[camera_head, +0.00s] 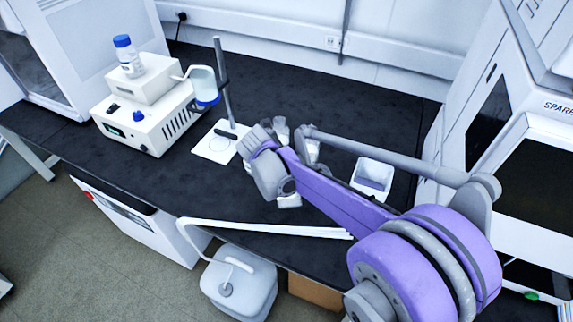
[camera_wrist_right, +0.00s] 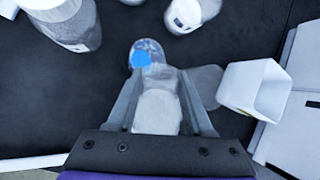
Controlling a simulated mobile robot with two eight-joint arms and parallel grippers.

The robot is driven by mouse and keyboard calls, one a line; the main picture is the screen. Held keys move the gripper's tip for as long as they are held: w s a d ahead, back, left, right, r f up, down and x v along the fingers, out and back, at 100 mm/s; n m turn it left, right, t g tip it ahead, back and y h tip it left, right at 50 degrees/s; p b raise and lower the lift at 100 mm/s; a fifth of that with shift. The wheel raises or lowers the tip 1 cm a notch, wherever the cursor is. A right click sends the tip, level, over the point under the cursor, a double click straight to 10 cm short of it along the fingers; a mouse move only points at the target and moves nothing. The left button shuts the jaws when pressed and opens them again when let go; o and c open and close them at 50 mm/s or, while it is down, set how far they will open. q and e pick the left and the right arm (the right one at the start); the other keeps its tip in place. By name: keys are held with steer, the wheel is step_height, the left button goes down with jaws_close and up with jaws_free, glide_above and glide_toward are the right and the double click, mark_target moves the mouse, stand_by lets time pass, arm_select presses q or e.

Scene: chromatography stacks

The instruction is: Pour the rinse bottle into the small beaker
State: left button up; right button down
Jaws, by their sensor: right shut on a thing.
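In the right wrist view my right gripper (camera_wrist_right: 160,82) is shut on a pale bottle-like thing with a blue patch (camera_wrist_right: 140,56), which I take to be the rinse bottle. It lies between the two fingers. A clear, rounded vessel (camera_wrist_right: 207,84) shows just right of the fingers, perhaps the small beaker; I cannot tell whether it touches them. In the head view my purple right arm reaches in from the right over the bench and hides most of the held thing. My left gripper is not in view.
A square white container (camera_head: 373,176) stands right of the gripper; it also shows in the wrist view (camera_wrist_right: 262,88). Two pale bottles (camera_wrist_right: 75,22) (camera_wrist_right: 188,14) stand beyond. A stand (camera_head: 222,85) and white instrument (camera_head: 148,115) are left. The black bench's back is clear.

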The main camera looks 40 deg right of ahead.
stand_by(0.3)
steer(key=shift+f+g+y, duration=0.2)
steer(key=shift+g+y, duration=0.2)
steer(key=shift+g, duration=0.1)
steer(key=shift+w+r+g, duration=0.1)
steer(key=shift+r+g, duration=0.05)
steer(key=shift+g, duration=0.25)
steer(key=shift+y, duration=0.3)
